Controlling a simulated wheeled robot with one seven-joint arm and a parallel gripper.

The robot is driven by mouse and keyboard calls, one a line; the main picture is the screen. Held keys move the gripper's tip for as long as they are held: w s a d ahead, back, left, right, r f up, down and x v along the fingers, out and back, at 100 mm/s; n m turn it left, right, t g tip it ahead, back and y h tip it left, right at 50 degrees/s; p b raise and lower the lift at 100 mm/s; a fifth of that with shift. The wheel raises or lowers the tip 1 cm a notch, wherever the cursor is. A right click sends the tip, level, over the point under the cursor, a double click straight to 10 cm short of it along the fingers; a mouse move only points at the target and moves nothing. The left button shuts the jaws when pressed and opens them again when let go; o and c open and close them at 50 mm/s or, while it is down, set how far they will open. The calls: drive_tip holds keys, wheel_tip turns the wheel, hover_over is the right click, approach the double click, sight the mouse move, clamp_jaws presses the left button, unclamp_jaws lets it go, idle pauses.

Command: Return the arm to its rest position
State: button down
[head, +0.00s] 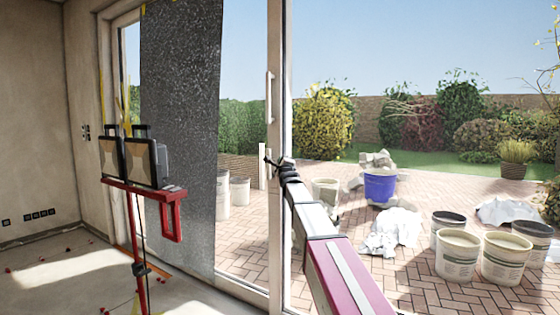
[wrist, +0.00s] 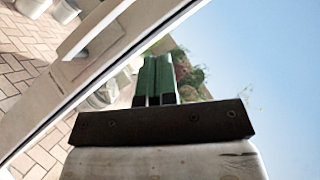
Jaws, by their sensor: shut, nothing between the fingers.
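My gripper (wrist: 156,76) shows in the wrist view as two green fingers side by side above a dark mounting plate. The fingers are closed together with nothing between them. Behind them are shrubs and open sky. In the head view my arm (head: 335,262) reaches up from the lower right toward the glass door's frame. Its far end is dark and small there, and I cannot make out the fingers. Whether the arm touches the frame cannot be told.
The white door frame (head: 275,120) stands by the arm's far end. A red work-light stand (head: 145,188) is at left. Outside on the brick paving are a blue tub (head: 379,187) and several pale buckets (head: 457,256). The room floor holds small red pieces.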

drive_tip(key=shift+s+d, duration=0.15)
drive_tip(key=shift+s, duration=0.75)
drive_tip(key=shift+f, duration=0.1)
drive_tip(key=s+d+f+n+g+h, duration=0.15)
drive_tip(key=s+f+n+g, duration=0.35)
drive_tip(key=f, duration=0.7)
drive_tip(key=s+d+f+n+g, duration=0.25)
drive_tip(key=s+f, duration=0.45)
drive_tip(key=f, duration=0.5)
drive_tip(key=s+d+f+n+g, duration=0.1)
drive_tip(key=s+f+n+g, duration=0.4)
drive_tip(key=f, duration=0.8)
drive_tip(key=s+d+f+n+g, duration=0.1)
drive_tip(key=s+f+n+g, duration=0.2)
drive_tip(key=s, duration=0.6)
drive_tip(key=s+f+n+g, duration=0.2)
drive_tip(key=s+f+g, duration=0.1)
drive_tip(key=s+f, duration=0.5)
drive_tip(key=s+d+f+n+g, duration=0.1)
drive_tip(key=s+f+n+g, duration=0.2)
drive_tip(key=s, duration=0.8)
wheel_tip(320, 180, down, 3)
drive_tip(key=shift+s+d+r+n, duration=0.15)
drive_tip(key=shift+s+d+n, duration=0.1)
drive_tip(key=shift+d+n, duration=0.1)
drive_tip(key=shift+d, duration=0.1)
